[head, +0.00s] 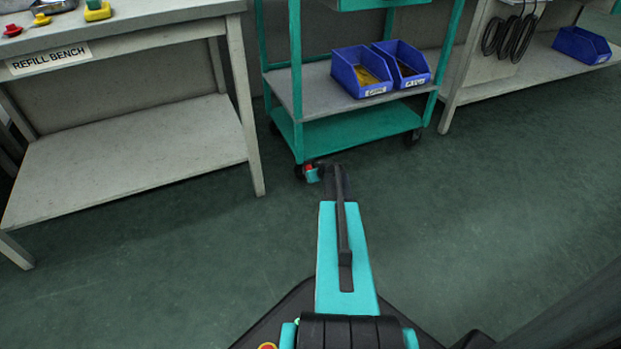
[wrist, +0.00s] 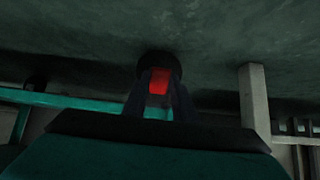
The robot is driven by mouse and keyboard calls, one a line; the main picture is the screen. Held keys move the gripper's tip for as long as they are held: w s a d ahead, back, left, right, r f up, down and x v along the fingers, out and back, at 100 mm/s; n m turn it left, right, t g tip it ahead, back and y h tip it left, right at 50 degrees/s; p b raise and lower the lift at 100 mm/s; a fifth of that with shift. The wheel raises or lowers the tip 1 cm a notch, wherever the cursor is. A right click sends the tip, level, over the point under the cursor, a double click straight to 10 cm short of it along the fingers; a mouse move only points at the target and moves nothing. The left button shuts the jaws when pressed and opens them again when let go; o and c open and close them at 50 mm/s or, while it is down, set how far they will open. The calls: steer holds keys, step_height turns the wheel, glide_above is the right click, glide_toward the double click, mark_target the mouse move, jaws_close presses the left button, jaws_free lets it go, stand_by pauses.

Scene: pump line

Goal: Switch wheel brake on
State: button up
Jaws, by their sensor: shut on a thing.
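The teal trolley (head: 360,138) stands on the floor beyond my arm. Its near caster (head: 299,172) is at the front left corner, partly hidden by my gripper. A small red brake lever (head: 308,167) shows at this caster. My gripper (head: 317,173) is low at the caster. In the wrist view the red lever (wrist: 159,82) sits between the two dark fingers of my gripper (wrist: 160,76), which are shut on it. The dark wheel (wrist: 157,62) shows just beyond the fingertips. Whether the lever is pressed down or up cannot be told.
The refill bench (head: 130,165) stands at the left, one leg near the trolley. Two blue bins (head: 361,86) (head: 403,80) rest on the trolley's middle shelf. Another bench (head: 545,55) is at the back right. The floor (head: 500,200) at the right is clear.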

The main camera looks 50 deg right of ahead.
steer(key=shift+w+a+f+t+b, duration=0.15)
steer(key=shift+a+f+t+b, duration=0.2)
steer(key=shift+b, duration=1.05)
steer(key=shift+r, duration=0.1)
steer(key=o, duration=0.9)
steer(key=shift+o, duration=0.8)
steer(key=shift+d, duration=0.2)
steer(key=shift+s+r, duration=0.1)
steer(key=shift+s, duration=0.15)
steer(key=p+v, duration=0.5)
steer(key=v, duration=0.8)
steer(key=shift+a, duration=0.25)
steer(key=shift+s+r, duration=0.1)
steer(key=shift+r, duration=0.05)
